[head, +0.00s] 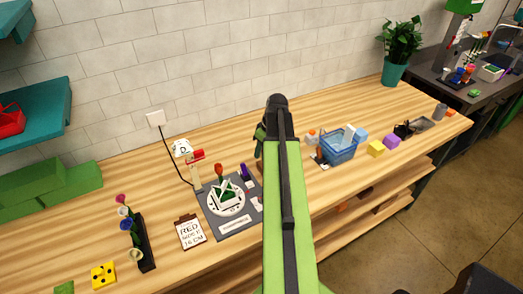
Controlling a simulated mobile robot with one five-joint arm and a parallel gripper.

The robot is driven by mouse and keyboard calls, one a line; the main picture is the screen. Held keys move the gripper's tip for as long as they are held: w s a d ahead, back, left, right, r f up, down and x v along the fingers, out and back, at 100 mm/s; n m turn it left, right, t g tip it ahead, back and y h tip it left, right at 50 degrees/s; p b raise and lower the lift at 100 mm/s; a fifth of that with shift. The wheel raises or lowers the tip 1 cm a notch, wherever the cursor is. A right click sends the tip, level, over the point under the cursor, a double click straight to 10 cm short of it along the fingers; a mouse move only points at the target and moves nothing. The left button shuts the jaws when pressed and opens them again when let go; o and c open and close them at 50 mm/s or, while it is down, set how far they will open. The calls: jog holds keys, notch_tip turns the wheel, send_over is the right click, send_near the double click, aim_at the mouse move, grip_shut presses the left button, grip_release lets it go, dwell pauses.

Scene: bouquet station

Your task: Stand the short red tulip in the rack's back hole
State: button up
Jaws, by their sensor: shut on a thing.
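A red tulip head (219,169) shows at the back of the grey mat, above a white round piece with green shapes; I cannot tell whether it stands or lies, or if it is the short one. A dark, narrow rack (147,243) stands at the left, with pink, white, blue and cream flowers along its left side; its holes are too small to make out. My arm crosses the middle of the picture, and a piece of my wrist shows just left of it. My gripper's fingertips, and anything between them, are hidden behind my arm.
A grey mat (235,224) lies mid-bench, with a dark purple item (246,172) near its back edge. A clipboard card (190,232) reads RED and 16 CM. A blue basket (339,148) and coloured blocks stand right of my arm.

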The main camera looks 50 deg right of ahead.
jog(key=shift+f+b, duration=0.3)
jog(key=shift+f, duration=0.05)
dwell(0.3)
dwell(0.7)
jog(key=o, duration=0.9)
jog(key=shift+r, duration=0.2)
jog(key=shift+p+v, duration=3.15)
jog(key=shift+p, duration=0.05)
jog(key=o, duration=0.6)
jog(key=shift+c, duration=0.2)
